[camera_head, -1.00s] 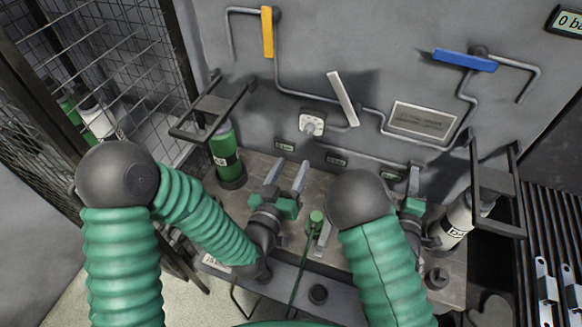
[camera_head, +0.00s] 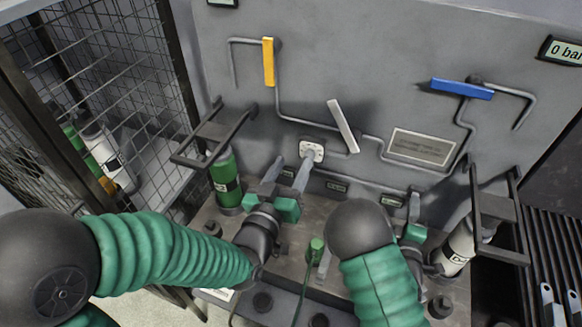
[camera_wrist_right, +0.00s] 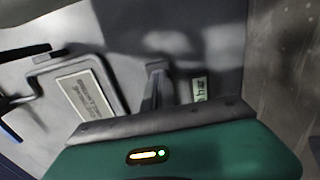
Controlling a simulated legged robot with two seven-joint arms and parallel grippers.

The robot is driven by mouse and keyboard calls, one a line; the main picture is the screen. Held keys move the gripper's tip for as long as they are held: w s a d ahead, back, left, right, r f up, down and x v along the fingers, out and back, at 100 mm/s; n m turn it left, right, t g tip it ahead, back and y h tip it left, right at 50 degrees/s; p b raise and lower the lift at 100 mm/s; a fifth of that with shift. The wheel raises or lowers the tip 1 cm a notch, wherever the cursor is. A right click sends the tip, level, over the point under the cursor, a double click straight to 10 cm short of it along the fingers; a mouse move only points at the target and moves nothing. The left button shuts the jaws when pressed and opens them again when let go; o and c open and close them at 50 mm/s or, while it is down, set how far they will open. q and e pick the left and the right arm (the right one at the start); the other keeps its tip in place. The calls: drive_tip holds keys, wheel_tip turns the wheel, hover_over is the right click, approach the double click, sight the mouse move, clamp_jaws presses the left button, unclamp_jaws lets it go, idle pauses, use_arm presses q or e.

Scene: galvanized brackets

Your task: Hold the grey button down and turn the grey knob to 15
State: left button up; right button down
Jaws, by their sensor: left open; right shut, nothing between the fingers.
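My left gripper (camera_head: 289,166) is open with its two grey fingers up at the wall, just below and left of a small pale square plate (camera_head: 312,151) with dark dots. My right gripper (camera_head: 414,196) is shut and empty, low before the wall at right; its fingers (camera_wrist_right: 157,70) also show in the right wrist view, beside a small bar display (camera_wrist_right: 200,88). Dark grey round pieces stand on the bench, one at front (camera_head: 262,302), one at right (camera_head: 439,306). I cannot tell which thing is the grey button or the grey knob, and no number 15 is legible.
The wall has a yellow lever (camera_head: 268,62), a blue lever (camera_head: 462,89), a pale grey lever (camera_head: 343,127) and a plaque (camera_head: 422,147). A green cylinder (camera_head: 226,180) and a white cylinder (camera_head: 457,248) stand at the sides. A green plug (camera_head: 316,246) with a cable sits mid-bench.

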drive_tip(key=v, duration=0.6)
idle(0.5)
drive_tip(key=shift+f, duration=0.1)
